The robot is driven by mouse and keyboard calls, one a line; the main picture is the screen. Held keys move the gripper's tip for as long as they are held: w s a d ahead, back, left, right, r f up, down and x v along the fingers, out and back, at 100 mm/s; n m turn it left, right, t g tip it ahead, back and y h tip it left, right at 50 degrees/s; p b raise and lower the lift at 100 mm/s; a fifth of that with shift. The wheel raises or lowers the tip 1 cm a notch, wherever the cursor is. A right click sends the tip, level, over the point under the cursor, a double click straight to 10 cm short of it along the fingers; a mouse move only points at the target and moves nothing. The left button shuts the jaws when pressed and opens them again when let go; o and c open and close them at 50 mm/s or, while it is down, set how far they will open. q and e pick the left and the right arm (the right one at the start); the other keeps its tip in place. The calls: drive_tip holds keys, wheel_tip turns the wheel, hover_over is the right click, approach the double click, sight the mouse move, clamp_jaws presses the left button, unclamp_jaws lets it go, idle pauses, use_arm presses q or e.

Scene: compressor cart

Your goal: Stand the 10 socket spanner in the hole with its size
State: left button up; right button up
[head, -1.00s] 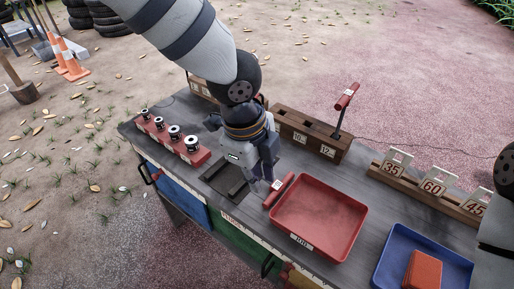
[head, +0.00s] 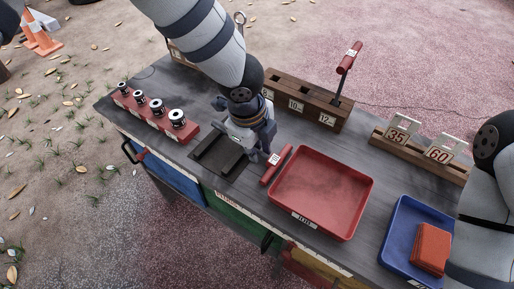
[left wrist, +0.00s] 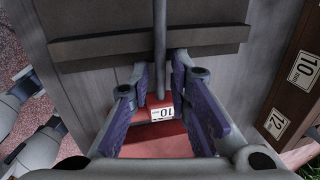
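The 10 socket spanner has a red handle (head: 277,165) with a white label and lies on the cart top, beside the left rim of the red tray. In the left wrist view its label (left wrist: 162,113) reads 10 and its thin shaft (left wrist: 160,50) runs up the picture. My left gripper (head: 264,154) is low over the spanner. Its two purple-padded fingers (left wrist: 166,112) are apart on either side of the handle, with gaps showing. The brown hole block (head: 330,118) carries labels 10 and 12. The 10 label also shows in the left wrist view (left wrist: 306,68). My right gripper is out of view.
Another red-handled spanner (head: 349,58) stands in the block near the 12 label. The red tray (head: 368,190) is close on the right. A blue tray (head: 393,235), a socket rack (head: 150,122) and a numbered wooden rack (head: 420,158) also occupy the cart.

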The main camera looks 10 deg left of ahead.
use_arm(q)
drive_tip(key=shift+r, duration=0.1)
clamp_jaws()
